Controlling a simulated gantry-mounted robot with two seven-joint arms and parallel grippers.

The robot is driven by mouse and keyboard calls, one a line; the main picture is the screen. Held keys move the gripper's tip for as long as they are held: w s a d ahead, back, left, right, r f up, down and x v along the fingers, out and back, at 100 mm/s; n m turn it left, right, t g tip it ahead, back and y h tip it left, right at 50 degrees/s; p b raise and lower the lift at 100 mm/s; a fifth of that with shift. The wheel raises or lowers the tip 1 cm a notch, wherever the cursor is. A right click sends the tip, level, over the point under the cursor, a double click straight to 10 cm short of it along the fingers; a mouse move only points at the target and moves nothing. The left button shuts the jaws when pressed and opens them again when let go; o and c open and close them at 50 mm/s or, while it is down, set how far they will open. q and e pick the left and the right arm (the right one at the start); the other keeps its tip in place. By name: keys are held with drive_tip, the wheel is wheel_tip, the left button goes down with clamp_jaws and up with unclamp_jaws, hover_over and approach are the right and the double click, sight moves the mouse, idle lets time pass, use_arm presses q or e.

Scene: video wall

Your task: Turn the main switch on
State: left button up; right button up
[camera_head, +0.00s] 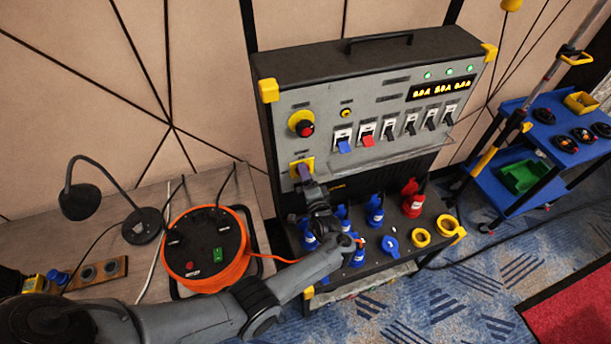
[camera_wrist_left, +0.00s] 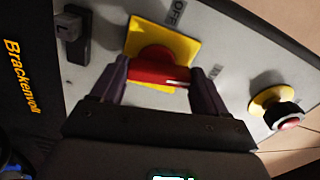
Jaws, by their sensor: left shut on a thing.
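The main switch, a red rotary handle (camera_wrist_left: 155,68) on a yellow square plate (camera_wrist_left: 181,48), sits on the grey front panel. An OFF label (camera_wrist_left: 178,12) is beside the plate. In the head view the plate (camera_head: 296,163) is at the panel's lower left, and the handle is hidden behind my gripper. My left gripper (camera_head: 305,173) reaches up to it. In the left wrist view its purple fingers (camera_wrist_left: 158,76) are shut on the red handle, one on each side. My right gripper is not in view.
A red button (camera_head: 306,129) on a yellow base is above the switch. Several breaker levers (camera_head: 411,125) line the panel to the right. Blue and red sockets (camera_head: 413,199) are below. An orange cable reel (camera_head: 207,250) stands left, a blue cart (camera_head: 513,147) right.

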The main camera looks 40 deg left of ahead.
use_arm(q)
drive_tip(key=shift+m, duration=1)
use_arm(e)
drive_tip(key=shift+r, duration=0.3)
use_arm(q)
drive_tip(key=shift+f, duration=0.1)
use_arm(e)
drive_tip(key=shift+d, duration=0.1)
use_arm(q)
drive_tip(key=o, duration=1.1)
drive_tip(key=shift+w, duration=0.1)
drive_tip(key=shift+c, duration=0.2)
